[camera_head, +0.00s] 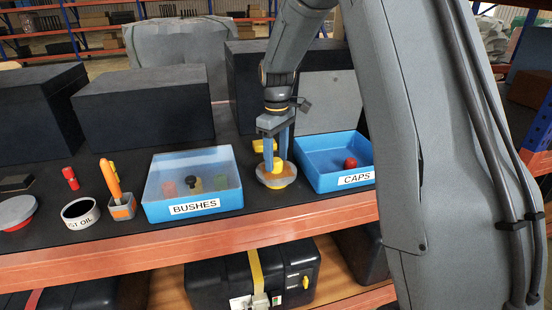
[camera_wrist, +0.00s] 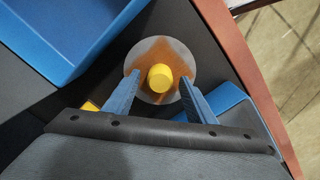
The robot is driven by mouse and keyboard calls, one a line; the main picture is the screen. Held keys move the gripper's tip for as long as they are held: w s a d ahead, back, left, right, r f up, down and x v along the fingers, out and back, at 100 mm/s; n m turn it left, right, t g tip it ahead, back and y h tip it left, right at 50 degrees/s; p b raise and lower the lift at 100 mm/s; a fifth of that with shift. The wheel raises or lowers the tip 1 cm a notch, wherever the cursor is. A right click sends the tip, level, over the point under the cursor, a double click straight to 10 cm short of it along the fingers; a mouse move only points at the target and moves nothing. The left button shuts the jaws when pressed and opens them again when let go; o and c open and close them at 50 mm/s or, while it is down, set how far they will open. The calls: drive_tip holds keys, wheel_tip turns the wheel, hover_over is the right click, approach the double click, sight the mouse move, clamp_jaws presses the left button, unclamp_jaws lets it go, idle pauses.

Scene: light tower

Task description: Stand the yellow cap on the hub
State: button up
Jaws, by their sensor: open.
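The hub is a round grey disc with an orange-brown patch (camera_head: 272,184) on the dark shelf top, between two blue trays; it also shows in the wrist view (camera_wrist: 160,52). The yellow cap (camera_head: 277,164) stands at about the middle of the hub; its round top shows in the wrist view (camera_wrist: 160,77). My gripper (camera_head: 275,160) points down over the hub with its blue fingers open. In the wrist view my fingers (camera_wrist: 160,77) are on either side of the cap, with a gap on each side.
The blue CAPS tray (camera_head: 326,188) holding a red cap (camera_head: 350,163) is close right; the BUSHES tray (camera_head: 182,209), under a clear cover, is left. A yellow object (camera_head: 260,146) lies behind the hub. Dark boxes (camera_head: 145,112) stand behind; the orange shelf edge (camera_head: 290,210) is in front.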

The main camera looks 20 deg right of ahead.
sight(277, 161)
wheel_tip(277, 161, up, 6)
drive_tip(key=shift+r+b, duration=0.1)
drive_tip(key=shift+b, duration=0.95)
drive_tip(key=shift+r, duration=0.35)
drive_tip(key=shift+s, duration=0.3)
drive_tip(key=s+f+m+t, duration=0.1)
drive_tip(key=s+f+m, duration=0.3)
drive_tip(key=s, duration=0.8)
drive_tip(key=s+f+m, duration=0.4)
drive_tip(key=s+f, duration=0.2)
drive_tip(key=s, duration=0.6)
drive_tip(key=shift+s+f+t, duration=0.25)
drive_tip(key=shift+t, duration=0.15)
drive_tip(key=shift+a, duration=0.1)
wheel_tip(277, 161, down, 3)
drive_tip(key=shift+r+b, duration=0.2)
drive_tip(key=shift+b, duration=1)
